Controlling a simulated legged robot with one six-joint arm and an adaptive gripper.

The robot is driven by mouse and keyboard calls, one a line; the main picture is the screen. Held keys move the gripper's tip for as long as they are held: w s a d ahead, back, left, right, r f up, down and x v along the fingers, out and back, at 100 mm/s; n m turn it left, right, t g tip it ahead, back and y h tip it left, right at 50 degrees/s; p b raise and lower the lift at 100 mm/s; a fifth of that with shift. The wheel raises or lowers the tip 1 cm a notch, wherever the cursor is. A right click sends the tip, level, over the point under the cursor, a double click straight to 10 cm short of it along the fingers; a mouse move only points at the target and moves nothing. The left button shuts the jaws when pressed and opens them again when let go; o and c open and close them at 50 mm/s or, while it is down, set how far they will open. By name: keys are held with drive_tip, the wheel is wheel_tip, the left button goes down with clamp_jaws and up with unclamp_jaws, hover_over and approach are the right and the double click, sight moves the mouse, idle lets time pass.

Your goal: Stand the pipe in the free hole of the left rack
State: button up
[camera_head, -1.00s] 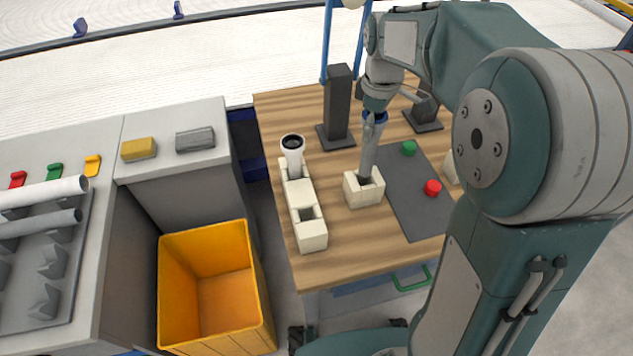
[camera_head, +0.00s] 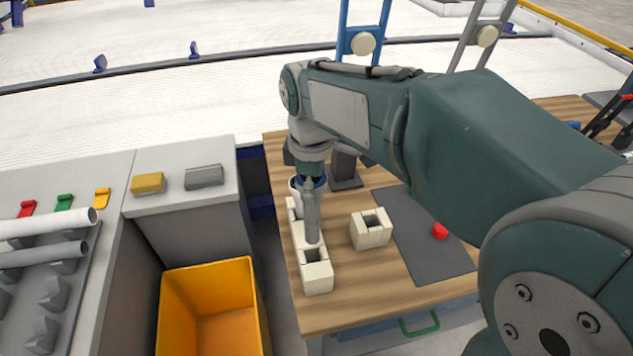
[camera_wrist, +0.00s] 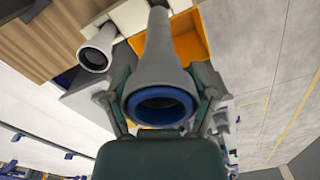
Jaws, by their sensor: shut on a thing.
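The grey pipe (camera_head: 312,217) with a blue ring at its upper end hangs near upright from my gripper (camera_head: 309,182). In the wrist view my gripper (camera_wrist: 162,98) is shut around the pipe (camera_wrist: 165,55) near the blue-ringed end. The left rack (camera_head: 317,281) is a row of cream blocks, with its free square hole near the front. The pipe's lower end shows over the middle of this rack, just behind the free hole; its exact height is unclear. A white pipe (camera_head: 293,187) stands in the rack's back hole, mostly hidden by my gripper; it also shows in the wrist view (camera_wrist: 97,52).
A separate cream block (camera_head: 369,232) with an empty hole stands to the right. A dark post (camera_head: 345,170) stands behind. A yellow bin (camera_head: 207,310) is left of the table.

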hover_over(313, 233)
drive_tip(key=w, duration=0.2)
drive_tip(key=shift+s+f, duration=0.15)
drive_tip(key=shift+f, duration=0.9)
drive_tip(key=shift+s+f, duration=0.1)
drive_tip(key=shift+f, duration=5.25)
drive_tip(key=o, duration=1.2)
wheel_tip(313, 233, up, 12)
drive_tip(key=shift+w+f, duration=0.1)
